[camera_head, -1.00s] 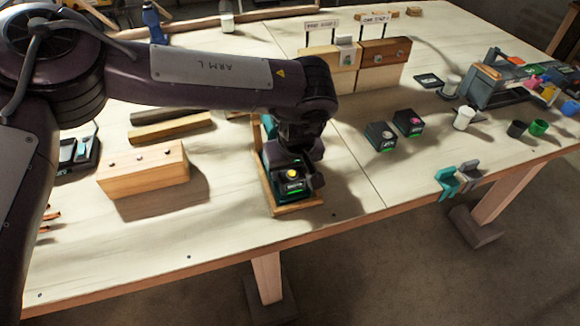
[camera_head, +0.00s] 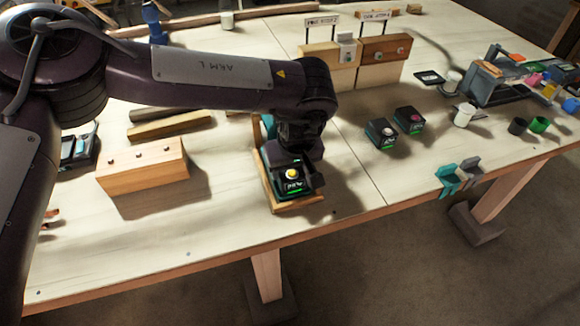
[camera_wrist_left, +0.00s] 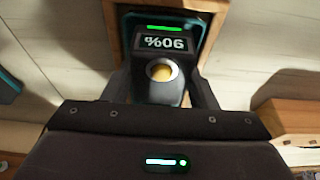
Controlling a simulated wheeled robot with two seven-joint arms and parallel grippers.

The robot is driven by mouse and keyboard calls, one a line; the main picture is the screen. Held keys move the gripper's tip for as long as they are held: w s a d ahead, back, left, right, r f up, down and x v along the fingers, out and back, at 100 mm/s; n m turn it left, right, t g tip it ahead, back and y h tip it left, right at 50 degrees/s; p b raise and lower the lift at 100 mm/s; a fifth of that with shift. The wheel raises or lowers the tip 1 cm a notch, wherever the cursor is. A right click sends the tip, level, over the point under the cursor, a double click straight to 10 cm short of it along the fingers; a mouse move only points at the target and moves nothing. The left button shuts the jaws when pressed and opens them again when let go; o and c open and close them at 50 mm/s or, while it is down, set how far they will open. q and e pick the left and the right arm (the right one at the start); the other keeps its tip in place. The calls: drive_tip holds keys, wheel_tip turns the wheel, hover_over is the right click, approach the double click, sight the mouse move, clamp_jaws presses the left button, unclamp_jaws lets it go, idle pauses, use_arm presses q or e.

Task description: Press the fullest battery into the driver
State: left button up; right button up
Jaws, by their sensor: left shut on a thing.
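A dark battery with a yellow button (camera_head: 291,174) and a green light bar sits at the front of a wooden cradle (camera_head: 297,206). In the left wrist view the battery's display (camera_wrist_left: 161,44) appears upside down and reads 90%. My left gripper (camera_wrist_left: 162,75) is shut on this battery, one finger on each side. The teal driver (camera_head: 268,126) shows only in part behind my wrist in the cradle; whether the battery is fully seated in it is hidden.
A wooden block with dark holes (camera_head: 145,167) stands left of the cradle. Teal and grey clips (camera_head: 450,178) are at the front edge. A white cup (camera_head: 463,115) and a grey rack (camera_head: 500,80) are at the right.

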use_arm(q)
drive_tip(key=shift+f+b, duration=0.3)
drive_tip(key=shift+f, duration=0.1)
drive_tip(key=shift+r, duration=0.1)
drive_tip(key=o, duration=1.3)
drive_tip(key=shift+r+p, duration=2.75)
drive_tip(key=shift+r, duration=0.75)
